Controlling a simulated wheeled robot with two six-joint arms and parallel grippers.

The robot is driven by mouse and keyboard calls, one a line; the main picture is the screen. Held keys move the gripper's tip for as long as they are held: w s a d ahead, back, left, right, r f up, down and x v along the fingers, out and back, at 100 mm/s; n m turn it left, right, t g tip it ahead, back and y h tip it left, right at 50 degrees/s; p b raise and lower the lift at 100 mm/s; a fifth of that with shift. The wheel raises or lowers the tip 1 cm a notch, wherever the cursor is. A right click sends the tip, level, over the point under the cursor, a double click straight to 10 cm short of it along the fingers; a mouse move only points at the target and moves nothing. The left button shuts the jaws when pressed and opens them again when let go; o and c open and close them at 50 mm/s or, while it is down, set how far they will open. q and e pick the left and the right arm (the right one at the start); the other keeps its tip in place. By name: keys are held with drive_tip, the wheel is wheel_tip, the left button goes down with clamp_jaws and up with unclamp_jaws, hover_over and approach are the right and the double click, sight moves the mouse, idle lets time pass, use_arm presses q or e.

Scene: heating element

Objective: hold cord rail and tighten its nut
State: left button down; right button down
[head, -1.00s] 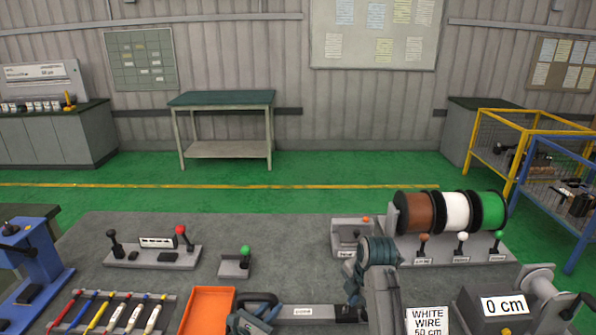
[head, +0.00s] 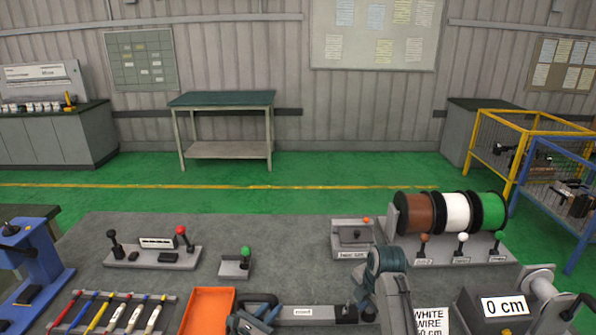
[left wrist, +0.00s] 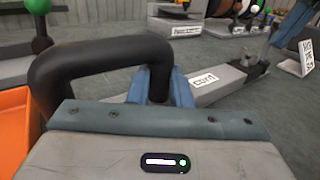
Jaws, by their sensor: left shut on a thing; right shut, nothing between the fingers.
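The cord rail (head: 303,312) is a grey bar with a small label, lying at the front middle of the bench. It also shows in the left wrist view (left wrist: 222,88). Its black looped handle (left wrist: 95,55) is at the left end. My left gripper (left wrist: 160,86) is shut on this handle; it also shows in the head view (head: 262,308). The small nut fitting (head: 346,310) sits at the rail's right end. My right gripper (head: 370,304) is shut and empty just right of the fitting, partly hidden by its own wrist; contact cannot be told.
An orange tray (head: 207,308) lies left of the handle. A rack of coloured tools (head: 110,312) is further left. A green-knobbed block (head: 236,268) stands behind. Wire spools (head: 457,213), a white wire sign (head: 430,318) and a 0 cm device (head: 505,305) are at right.

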drive_tip(key=shift+s+x, duration=0.25)
drive_tip(key=shift+x, duration=1)
drive_tip(key=shift+w+a, duration=0.35)
drive_tip(key=shift+s+a+f, duration=0.1)
drive_tip(key=shift+s+a, duration=0.2)
drive_tip(key=shift+s, duration=0.05)
idle(0.7)
drive_tip(key=shift+s+a, duration=0.2)
drive_tip(key=shift+a, duration=0.3)
drive_tip(key=shift+a, duration=0.2)
drive_tip(key=shift+s, duration=0.2)
drive_tip(key=shift+s, duration=0.25)
drive_tip(key=w+v, duration=0.1)
drive_tip(key=v, duration=0.5)
drive_tip(key=shift+a, duration=0.3)
drive_tip(key=shift+w, duration=0.15)
